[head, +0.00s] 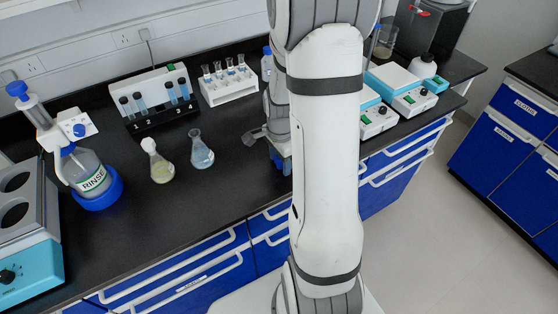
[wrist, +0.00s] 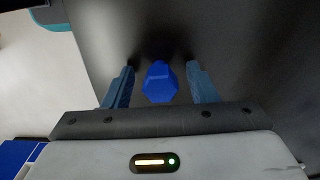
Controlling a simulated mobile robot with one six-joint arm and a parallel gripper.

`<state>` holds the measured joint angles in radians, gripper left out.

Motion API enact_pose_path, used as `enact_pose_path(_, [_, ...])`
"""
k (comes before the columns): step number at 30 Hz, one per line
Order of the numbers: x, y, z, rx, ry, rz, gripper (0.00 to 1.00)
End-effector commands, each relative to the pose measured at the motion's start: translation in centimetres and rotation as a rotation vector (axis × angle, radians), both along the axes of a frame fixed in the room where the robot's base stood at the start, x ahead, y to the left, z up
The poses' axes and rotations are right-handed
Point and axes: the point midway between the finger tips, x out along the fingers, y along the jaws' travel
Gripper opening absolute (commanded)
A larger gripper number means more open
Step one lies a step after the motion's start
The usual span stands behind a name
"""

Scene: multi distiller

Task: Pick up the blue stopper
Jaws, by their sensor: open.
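The blue stopper (wrist: 160,84) shows in the wrist view as a faceted blue piece on the black bench top. It lies between the two blue-grey fingers of my gripper (wrist: 160,88). The fingers are open, with a visible gap on each side of the stopper. In the head view my arm stands in front of that part of the bench and I cannot make out the stopper there. Part of my gripper (head: 280,160) shows low over the bench at the left of my arm.
Two flasks (head: 202,150) (head: 158,162) stand on the bench left of my gripper. A white tube rack (head: 228,86) is behind. A RINSE bottle (head: 88,174) stands at the left. White and teal devices (head: 394,88) stand at the right. Black bench around the flasks is clear.

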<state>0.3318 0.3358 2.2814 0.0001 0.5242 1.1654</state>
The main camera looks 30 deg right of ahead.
Motion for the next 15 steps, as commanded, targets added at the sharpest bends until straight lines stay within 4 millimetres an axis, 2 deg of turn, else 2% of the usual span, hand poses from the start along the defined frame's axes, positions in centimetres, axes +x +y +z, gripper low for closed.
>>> enact_pose_path(2, [0.01, 0.01, 0.02, 0.000, 0.000, 0.001, 0.50])
enact_pose_path(15, [0.03, 0.05, 0.04, 0.000, 0.000, 0.001, 0.14])
